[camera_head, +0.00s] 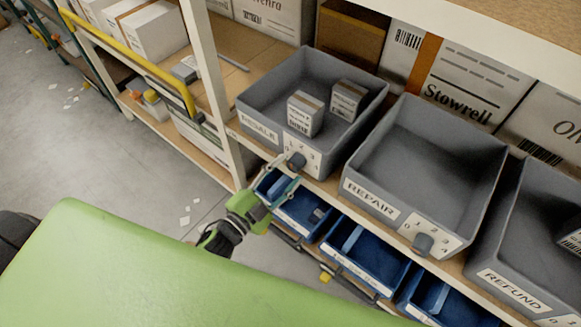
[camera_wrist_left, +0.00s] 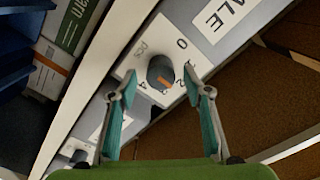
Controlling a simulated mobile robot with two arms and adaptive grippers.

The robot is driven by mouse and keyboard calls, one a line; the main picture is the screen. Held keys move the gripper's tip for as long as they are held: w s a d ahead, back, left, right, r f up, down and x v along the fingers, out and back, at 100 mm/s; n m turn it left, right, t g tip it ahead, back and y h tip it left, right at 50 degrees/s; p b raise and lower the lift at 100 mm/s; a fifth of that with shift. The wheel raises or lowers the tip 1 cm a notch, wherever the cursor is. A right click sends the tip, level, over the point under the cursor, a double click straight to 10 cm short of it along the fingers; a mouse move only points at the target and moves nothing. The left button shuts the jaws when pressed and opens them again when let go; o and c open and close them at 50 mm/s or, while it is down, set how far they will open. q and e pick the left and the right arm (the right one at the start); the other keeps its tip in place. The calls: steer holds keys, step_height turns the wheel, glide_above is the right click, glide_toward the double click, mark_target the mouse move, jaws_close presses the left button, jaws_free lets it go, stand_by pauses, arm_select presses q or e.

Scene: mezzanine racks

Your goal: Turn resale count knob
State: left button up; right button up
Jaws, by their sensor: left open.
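The grey resale count knob (camera_head: 297,160) sits on a white dial plate at the front of the grey RESALE bin (camera_head: 262,128). Two small boxes stand in that bin. In the left wrist view the knob (camera_wrist_left: 160,72) shows an orange mark, and the plate has numbers around it, with a 0 at the upper right. The mark's exact reading is unclear. My left gripper (camera_head: 281,184) is open just in front of the dial. In the wrist view its teal fingers (camera_wrist_left: 160,97) stand on either side below the knob, with no clear contact. My right gripper is not in view.
Grey REPAIR (camera_head: 371,200) and REFUND (camera_head: 513,280) bins stand to the right on the same shelf, REPAIR with a similar knob (camera_head: 423,243). Blue bins (camera_head: 365,262) sit below. A pale rack post (camera_head: 214,85) rises left of the RESALE bin. The floor at left is mostly clear.

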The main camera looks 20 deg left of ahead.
arm_select(q)
steer(key=v, duration=1)
